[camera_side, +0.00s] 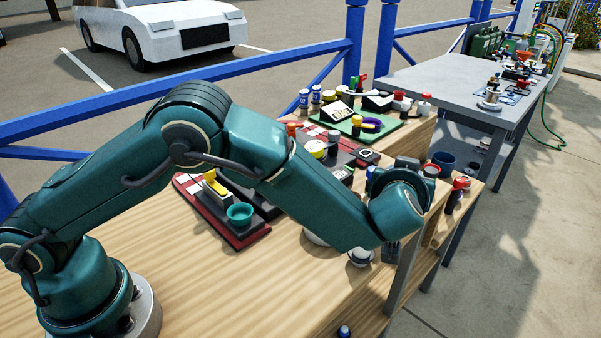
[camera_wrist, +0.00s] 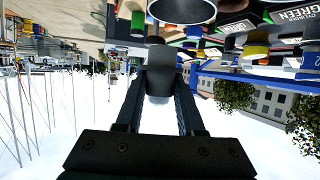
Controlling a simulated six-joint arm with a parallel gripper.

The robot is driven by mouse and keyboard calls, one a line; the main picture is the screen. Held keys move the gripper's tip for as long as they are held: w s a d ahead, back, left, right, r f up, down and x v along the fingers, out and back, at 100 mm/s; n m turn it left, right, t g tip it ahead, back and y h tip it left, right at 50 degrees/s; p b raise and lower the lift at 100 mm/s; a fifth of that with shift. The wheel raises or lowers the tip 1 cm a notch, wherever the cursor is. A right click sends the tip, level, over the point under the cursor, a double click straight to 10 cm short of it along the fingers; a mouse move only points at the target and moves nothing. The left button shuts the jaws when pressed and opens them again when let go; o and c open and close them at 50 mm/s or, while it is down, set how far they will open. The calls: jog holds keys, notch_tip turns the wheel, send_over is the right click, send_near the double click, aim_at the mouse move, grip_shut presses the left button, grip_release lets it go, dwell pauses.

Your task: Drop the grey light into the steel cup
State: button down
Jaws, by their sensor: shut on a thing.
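In the wrist view my gripper (camera_wrist: 158,72) is shut on a small grey piece, which looks like the grey light (camera_wrist: 158,86), held between the fingertips. A round dark-rimmed grey vessel, likely the steel cup (camera_wrist: 183,12), is cut off at the top edge of the wrist view, beyond the fingertips and apart from the light. In the side view my wrist is over the right end of the wooden bench (camera_side: 290,285), and the fingers and the light are mostly hidden behind it. I cannot clearly pick out the steel cup there.
A green board (camera_side: 385,130) with small items is behind. A dark blue cup (camera_side: 443,160) and red-topped jars (camera_side: 461,183) crowd the right edge. The near bench is mostly clear.

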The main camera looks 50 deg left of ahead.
jog(key=shift+f, duration=0.4)
jog(key=shift+c, duration=2.2)
grip_release()
